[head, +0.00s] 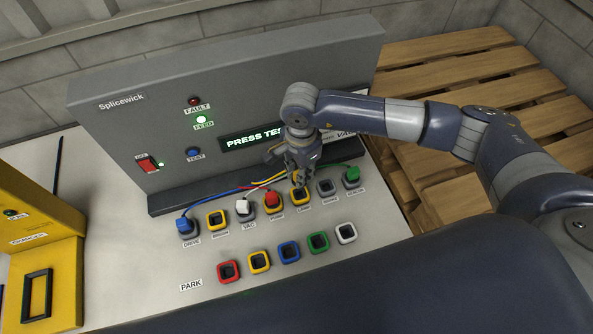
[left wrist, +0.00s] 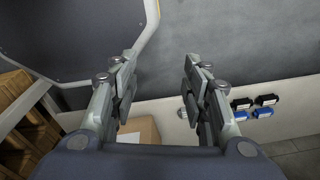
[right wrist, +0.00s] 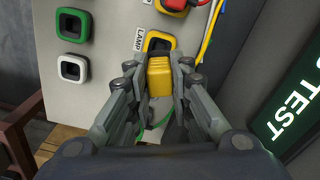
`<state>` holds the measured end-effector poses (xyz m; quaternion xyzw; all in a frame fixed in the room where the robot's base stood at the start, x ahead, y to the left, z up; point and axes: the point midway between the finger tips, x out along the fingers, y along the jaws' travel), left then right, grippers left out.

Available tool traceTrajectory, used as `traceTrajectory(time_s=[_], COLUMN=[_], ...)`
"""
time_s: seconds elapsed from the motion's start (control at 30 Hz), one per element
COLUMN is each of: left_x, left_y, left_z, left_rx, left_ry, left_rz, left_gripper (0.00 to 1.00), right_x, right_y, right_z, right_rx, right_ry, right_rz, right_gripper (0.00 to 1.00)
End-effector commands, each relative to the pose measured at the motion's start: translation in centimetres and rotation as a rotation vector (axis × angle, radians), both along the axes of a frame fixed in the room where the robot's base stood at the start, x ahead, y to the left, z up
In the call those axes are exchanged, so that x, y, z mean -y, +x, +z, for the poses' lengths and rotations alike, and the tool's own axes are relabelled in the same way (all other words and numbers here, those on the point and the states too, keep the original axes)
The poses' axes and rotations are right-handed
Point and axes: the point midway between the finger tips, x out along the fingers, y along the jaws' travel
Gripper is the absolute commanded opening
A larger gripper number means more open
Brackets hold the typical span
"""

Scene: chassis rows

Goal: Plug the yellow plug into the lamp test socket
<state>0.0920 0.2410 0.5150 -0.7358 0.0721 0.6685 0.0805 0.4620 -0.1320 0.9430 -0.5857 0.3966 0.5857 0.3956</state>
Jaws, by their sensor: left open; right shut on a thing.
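My right gripper (right wrist: 159,68) is shut on the yellow plug (right wrist: 160,80), seen between its fingers in the right wrist view. The lamp test socket (right wrist: 160,41) has a yellow rim and shows just beyond the plug, with part of its dark opening visible. The plug's lower end is hidden, so its gap to the socket cannot be told. In the head view my right gripper (head: 302,165) points down above the lamp socket (head: 300,195) and largely hides the plug. My left gripper (left wrist: 158,75) is open and empty in the left wrist view, away from the panel.
A blue plug (head: 186,225), white plug (head: 244,208), red plug (head: 272,200) and green plug (head: 352,174) sit in the same row, trailing cables. Empty coloured park sockets (head: 228,271) line the front. The upright console (head: 300,70) stands close behind.

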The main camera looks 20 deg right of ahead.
Motion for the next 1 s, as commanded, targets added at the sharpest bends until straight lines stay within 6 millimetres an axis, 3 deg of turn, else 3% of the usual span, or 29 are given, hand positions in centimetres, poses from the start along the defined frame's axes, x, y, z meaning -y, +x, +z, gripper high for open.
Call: traceTrajectory(time_s=[0.53, 1.0], left_x=[1.1, 0.6], left_y=[-0.5, -0.5], left_z=[-2.2, -2.3], left_rx=[-0.008, -0.008], left_ry=[-0.012, -0.007], left_rz=[0.002, 0.0], left_gripper=[0.43, 0.43], right_x=[-0.1, 0.0], right_y=[-0.1, 0.0], right_z=[-4.3, -4.6], right_rx=[-0.001, 0.0], right_ry=[0.001, 0.0], right_rz=[0.0, 0.0], right_gripper=[0.0, 0.0])
